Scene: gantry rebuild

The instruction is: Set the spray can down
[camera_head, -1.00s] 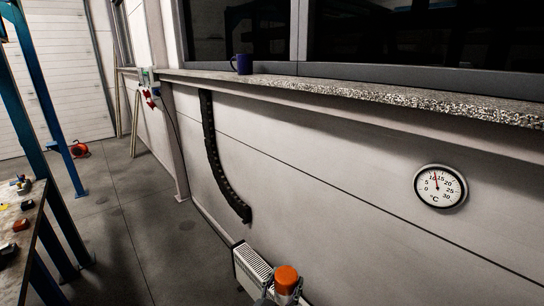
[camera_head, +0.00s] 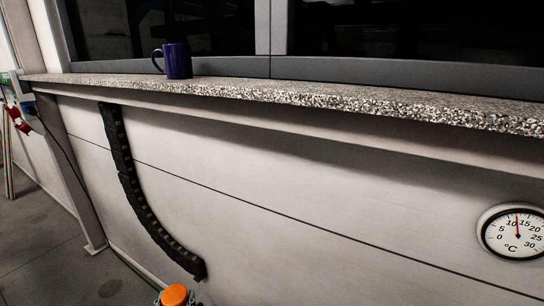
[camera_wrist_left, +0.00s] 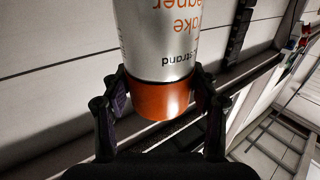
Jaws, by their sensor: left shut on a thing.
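The spray can is silver with an orange cap. In the head view only its orange cap (camera_head: 175,294) shows clearly, at the bottom edge, below the granite sill (camera_head: 300,98). In the left wrist view the can (camera_wrist_left: 160,45) shows its silver body with printed text and its orange end between the fingers. My left gripper (camera_wrist_left: 160,92) is shut on the can, with a finger on each side. In the head view the left gripper (camera_head: 176,299) is mostly cut off by the lower edge. My right gripper is in neither view.
A dark blue mug (camera_head: 178,62) stands on the sill, left of the middle. The sill to its right is clear. A black cable chain (camera_head: 140,195) hangs on the white wall, and a round thermometer (camera_head: 514,232) is at the right.

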